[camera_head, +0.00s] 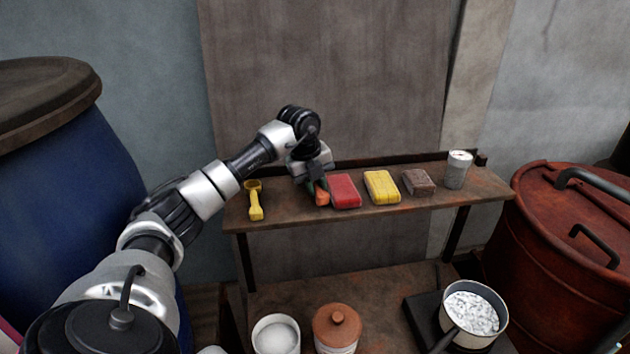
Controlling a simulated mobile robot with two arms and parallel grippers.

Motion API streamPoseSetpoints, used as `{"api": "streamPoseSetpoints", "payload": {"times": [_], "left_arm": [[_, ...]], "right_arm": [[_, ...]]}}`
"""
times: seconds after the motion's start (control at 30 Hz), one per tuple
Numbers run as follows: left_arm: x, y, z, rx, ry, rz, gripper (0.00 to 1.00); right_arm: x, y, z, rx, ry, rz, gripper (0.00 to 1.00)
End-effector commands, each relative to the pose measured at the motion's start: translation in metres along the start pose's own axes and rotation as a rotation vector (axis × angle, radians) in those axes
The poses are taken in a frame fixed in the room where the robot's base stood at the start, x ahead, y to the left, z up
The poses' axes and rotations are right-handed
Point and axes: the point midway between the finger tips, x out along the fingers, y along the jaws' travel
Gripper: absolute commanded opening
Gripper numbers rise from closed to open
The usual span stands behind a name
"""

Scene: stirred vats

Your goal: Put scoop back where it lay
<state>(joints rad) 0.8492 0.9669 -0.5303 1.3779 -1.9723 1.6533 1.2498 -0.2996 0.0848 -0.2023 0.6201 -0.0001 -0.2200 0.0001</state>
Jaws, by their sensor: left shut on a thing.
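A yellow scoop (254,200) lies on the left part of the wooden shelf (290,213), its bowl toward the wall and its handle toward the front edge. My left gripper (318,187) is over the shelf, to the right of the yellow scoop and apart from it. It points down and is shut on an orange-red thing (322,199), low at the shelf top just left of a red block. The gripper hides much of this thing, so I cannot tell its full shape or whether it touches the shelf. My right gripper is not in view.
The red block (345,191), a yellow block (381,187), a brown block (417,182) and a grey can (457,169) line the shelf. Below stand a white tub (276,336), a lidded brown pot (337,326) and a saucepan (474,310). Large blue and red vats flank the shelf.

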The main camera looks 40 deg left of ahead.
Motion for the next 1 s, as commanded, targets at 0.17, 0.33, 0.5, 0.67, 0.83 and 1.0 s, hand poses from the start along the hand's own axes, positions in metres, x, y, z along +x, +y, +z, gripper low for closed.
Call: {"api": "streamPoseSetpoints", "payload": {"times": [0.17, 0.33, 0.5, 0.67, 0.83, 1.0], "left_arm": [[0.009, 0.002, 0.0, -0.001, 0.0, 0.001, 0.04], [0.009, 0.002, 0.0, -0.001, 0.0, 0.0, 0.04], [0.009, 0.002, 0.0, -0.001, 0.0, 0.0, 0.04], [0.01, 0.003, 0.0, -0.001, 0.0, 0.0, 0.04], [0.013, 0.003, 0.0, -0.001, 0.0, 0.0, 0.04], [0.015, 0.004, 0.0, -0.001, 0.0, 0.001, 0.04]], "right_arm": [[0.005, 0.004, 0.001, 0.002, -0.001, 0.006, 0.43], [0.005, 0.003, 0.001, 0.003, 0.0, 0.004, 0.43], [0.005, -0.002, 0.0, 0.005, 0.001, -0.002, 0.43], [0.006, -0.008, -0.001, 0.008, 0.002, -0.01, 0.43], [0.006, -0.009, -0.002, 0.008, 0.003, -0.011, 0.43], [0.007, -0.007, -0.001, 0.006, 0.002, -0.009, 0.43]]}}
